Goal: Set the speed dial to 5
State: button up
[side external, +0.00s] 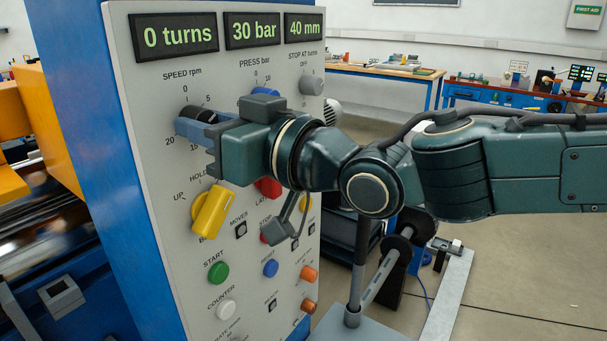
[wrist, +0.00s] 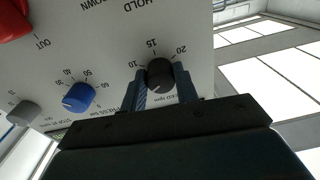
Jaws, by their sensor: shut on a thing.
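The black speed dial (side external: 178,123) is at the upper left of the grey panel, under the label "SPEED rpm". Its scale runs from 0 to 20. My gripper (side external: 192,128) reaches it from the right, its fingers covering part of the dial and scale. In the wrist view the dial (wrist: 160,75) sits between the two fingers of my gripper (wrist: 158,84), one on each side, closed on it. The marks 10, 15 and 20 show there; 0 and 5 are hidden. I cannot tell where the dial's pointer stands.
Displays read 0 turns (side external: 176,36), 30 bar (side external: 253,30) and 40 mm (side external: 305,27). A blue press knob (wrist: 79,97) and grey stop knob (side external: 311,85) are beside the dial. A yellow lever knob (side external: 212,211), a red knob (wrist: 12,20) and a green start button (side external: 218,272) are lower.

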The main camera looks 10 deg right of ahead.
dwell(0.3)
jog(key=o, duration=1)
jog(key=shift+v, duration=6.9)
jog(key=shift+w+d, duration=0.1)
jog(key=shift+d, duration=0.05)
